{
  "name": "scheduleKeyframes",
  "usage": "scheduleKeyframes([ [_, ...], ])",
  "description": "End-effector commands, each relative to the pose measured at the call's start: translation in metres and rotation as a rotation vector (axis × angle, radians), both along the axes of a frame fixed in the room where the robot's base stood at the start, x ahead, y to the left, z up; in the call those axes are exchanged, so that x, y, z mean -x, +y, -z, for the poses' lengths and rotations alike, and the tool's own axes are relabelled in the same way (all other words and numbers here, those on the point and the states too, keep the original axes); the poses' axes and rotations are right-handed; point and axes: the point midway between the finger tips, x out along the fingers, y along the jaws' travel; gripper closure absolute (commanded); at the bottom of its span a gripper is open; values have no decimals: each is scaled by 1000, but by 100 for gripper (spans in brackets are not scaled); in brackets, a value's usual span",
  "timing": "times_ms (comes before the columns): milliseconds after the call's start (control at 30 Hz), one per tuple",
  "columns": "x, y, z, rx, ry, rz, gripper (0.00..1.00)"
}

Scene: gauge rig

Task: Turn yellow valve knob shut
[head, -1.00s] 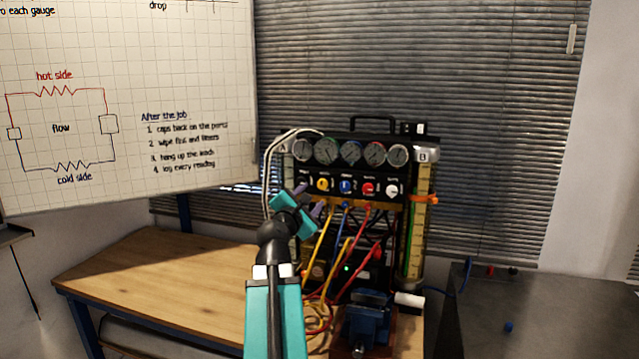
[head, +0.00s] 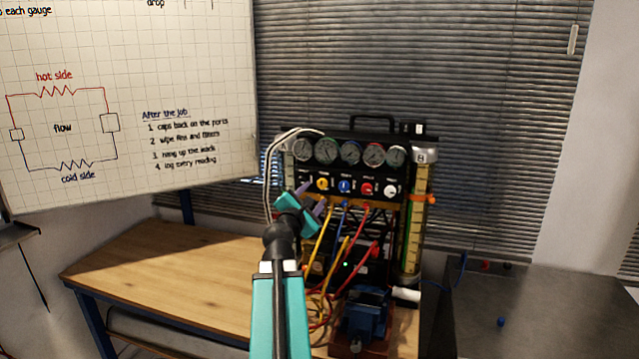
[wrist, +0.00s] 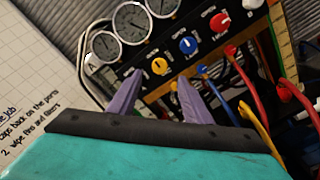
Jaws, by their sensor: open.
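The yellow valve knob (head: 322,184) sits on the black front panel of the gauge rig, left of the blue knob (head: 345,186). In the wrist view the yellow knob (wrist: 160,66) shows beyond my fingertips, in line with the gap between them. My gripper (head: 312,200) is in front of the rig's left part, just below and left of the yellow knob in the head view. In the wrist view my gripper (wrist: 157,82) has its two purple fingers apart, with nothing between them. I see no contact with the knob.
A red knob (head: 367,188) and a white knob (head: 390,190) continue the row. Several round gauges (head: 351,150) sit above. Yellow, blue and red hoses (head: 326,232) hang below the panel. A blue vise (head: 364,315) stands in front. The wooden bench (head: 170,275) is clear at left.

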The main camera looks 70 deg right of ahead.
Motion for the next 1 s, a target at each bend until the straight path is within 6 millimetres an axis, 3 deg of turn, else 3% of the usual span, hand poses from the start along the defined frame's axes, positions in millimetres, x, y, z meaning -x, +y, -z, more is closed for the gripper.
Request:
scheduleKeyframes([
  [300, -1, -5, -1, -4, 2, -6, 55],
  [1000, -6, -72, -1, -3, 2, -6, 55],
])
